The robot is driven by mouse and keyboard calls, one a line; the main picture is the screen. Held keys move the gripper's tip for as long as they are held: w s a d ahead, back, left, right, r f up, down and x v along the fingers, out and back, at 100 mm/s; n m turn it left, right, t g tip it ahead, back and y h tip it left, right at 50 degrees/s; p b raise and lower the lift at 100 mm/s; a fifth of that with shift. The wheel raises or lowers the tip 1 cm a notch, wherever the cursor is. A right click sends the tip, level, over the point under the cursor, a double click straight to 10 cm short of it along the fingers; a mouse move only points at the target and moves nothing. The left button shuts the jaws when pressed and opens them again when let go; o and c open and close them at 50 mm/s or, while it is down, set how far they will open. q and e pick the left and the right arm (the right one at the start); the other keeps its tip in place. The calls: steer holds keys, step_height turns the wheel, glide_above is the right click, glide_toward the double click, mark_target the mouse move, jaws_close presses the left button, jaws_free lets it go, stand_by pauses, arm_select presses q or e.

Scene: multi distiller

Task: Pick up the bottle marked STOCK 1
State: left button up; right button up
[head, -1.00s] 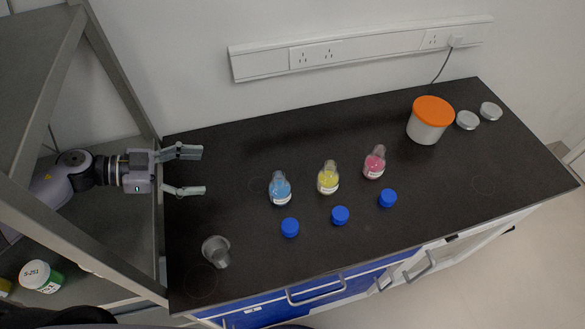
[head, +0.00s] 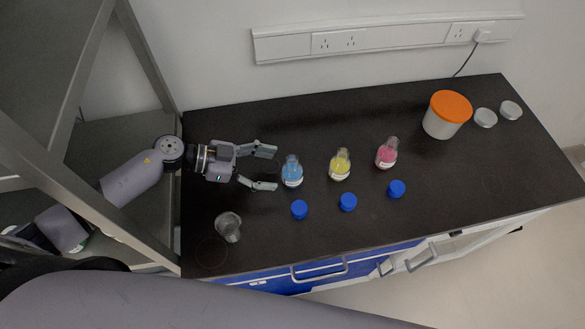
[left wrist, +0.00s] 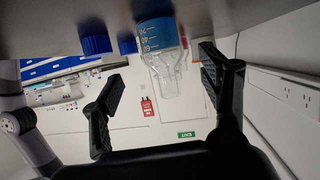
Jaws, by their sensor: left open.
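Three small clear bottles stand upright on the black bench: one with blue liquid (head: 292,174), one with yellow liquid (head: 340,166) and one with pink liquid (head: 386,155). Their white labels are too small to read, so I cannot tell which is STOCK 1. My left gripper (head: 276,169) is open, its fingers pointing right, just left of the blue bottle. In the left wrist view the blue bottle (left wrist: 160,50) appears upside down, ahead of the spread fingers and between them, with graduation marks showing. My right gripper is not in view.
Blue caps (head: 299,210) lie in front of the bottles. A clear beaker (head: 228,227) stands at the front left. A white tub with an orange lid (head: 449,106) and two silver lids (head: 486,118) are at the back right. A grey shelf frame (head: 150,60) stands at left.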

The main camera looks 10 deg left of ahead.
mark_target(286, 170)
arm_select(q)
steer(key=shift+p+x, duration=0.8)
steer(key=shift+x, duration=1.9)
steer(key=shift+w+a+f, duration=0.1)
steer(key=shift+a+f, duration=0.05)
steer(key=c, duration=1.4)
